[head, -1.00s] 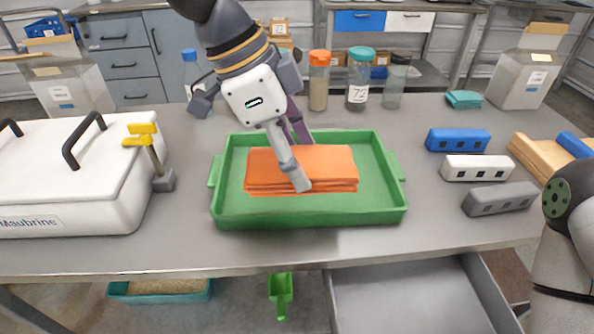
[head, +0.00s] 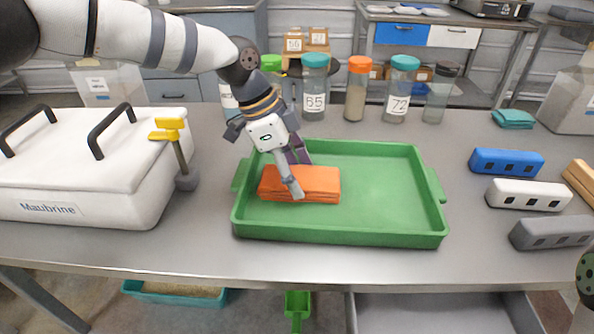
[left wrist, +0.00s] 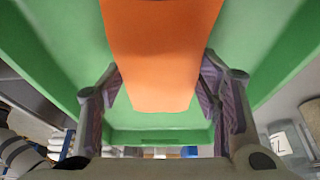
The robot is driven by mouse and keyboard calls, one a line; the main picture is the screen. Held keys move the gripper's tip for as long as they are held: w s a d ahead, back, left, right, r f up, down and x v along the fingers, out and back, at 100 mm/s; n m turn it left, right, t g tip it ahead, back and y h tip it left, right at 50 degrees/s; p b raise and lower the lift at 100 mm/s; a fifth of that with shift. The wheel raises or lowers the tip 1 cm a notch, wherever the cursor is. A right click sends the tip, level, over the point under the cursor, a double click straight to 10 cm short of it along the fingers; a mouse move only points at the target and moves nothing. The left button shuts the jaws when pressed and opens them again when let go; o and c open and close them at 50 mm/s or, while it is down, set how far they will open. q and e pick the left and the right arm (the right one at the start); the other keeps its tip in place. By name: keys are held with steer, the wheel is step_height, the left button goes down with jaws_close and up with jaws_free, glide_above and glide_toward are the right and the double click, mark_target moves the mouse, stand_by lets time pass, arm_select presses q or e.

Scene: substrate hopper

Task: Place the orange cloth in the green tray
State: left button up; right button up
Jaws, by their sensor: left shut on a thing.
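The orange cloth (head: 322,184), a folded flat stack, is over the left part of the green tray (head: 400,225) in the head view. I cannot tell for sure whether it rests on the tray floor. My left gripper (head: 296,180) reaches down from the upper left and is shut on the cloth. In the left wrist view the cloth (left wrist: 160,50) lies between the two fingers (left wrist: 165,105), with green tray walls (left wrist: 45,60) on both sides. My right gripper is not in view.
A white box (head: 90,165) with black handles and a yellow-handled tool (head: 172,150) stand left of the tray. Lidded jars (head: 358,90) stand behind it. Blue, white and grey blocks (head: 528,195) lie to the right. The tray's right half is empty.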

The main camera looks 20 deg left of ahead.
arm_select(q)
steer(key=o, duration=1.2)
steer(key=shift+f, duration=0.1)
steer(key=shift+c, duration=0.2)
steer(key=v, duration=1.2)
steer(key=shift+r+p, duration=0.2)
steer(key=shift+p, duration=0.2)
